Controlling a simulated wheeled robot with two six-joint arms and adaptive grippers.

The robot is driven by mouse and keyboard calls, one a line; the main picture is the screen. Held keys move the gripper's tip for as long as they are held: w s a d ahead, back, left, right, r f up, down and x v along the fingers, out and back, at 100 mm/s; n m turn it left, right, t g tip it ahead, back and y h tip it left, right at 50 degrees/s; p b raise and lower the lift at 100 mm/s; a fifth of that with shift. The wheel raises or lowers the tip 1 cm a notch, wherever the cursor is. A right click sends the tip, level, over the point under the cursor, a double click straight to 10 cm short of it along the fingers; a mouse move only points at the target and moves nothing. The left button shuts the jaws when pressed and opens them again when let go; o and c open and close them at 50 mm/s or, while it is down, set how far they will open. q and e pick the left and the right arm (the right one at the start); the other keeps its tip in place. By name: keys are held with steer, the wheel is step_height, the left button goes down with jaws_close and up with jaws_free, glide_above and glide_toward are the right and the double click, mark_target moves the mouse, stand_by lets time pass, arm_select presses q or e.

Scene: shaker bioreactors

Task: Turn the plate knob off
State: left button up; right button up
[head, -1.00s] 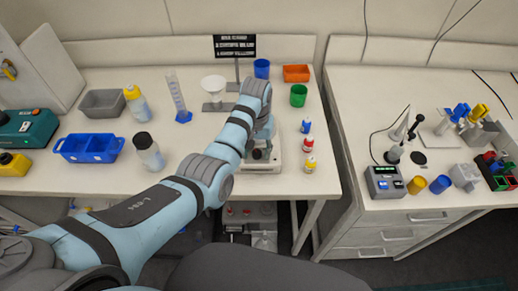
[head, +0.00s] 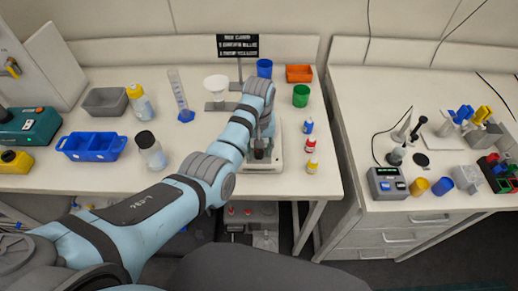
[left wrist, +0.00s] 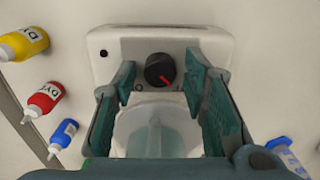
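The plate (head: 280,158) is a white stirrer-type unit near the front edge of the left bench. Its round black knob (left wrist: 159,69) is on the front panel, with a red pointer mark toward the lower right in the left wrist view. My left gripper (left wrist: 163,75) is open, with one green-grey finger on each side of the knob and a gap between each finger and the knob. A clear glass vessel (left wrist: 150,133) shows between the fingers below the knob. In the head view my left gripper (head: 262,145) largely hides the front of the plate. My right gripper is not in view.
Small dye bottles, yellow (left wrist: 24,43), red (left wrist: 43,100) and blue (left wrist: 63,135), stand beside the plate. A gap separates the two benches.

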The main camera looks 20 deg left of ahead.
mark_target(259, 152)
arm_select(q)
step_height(259, 152, up, 8)
steer(key=shift+f, duration=0.25)
stand_by(0.6)
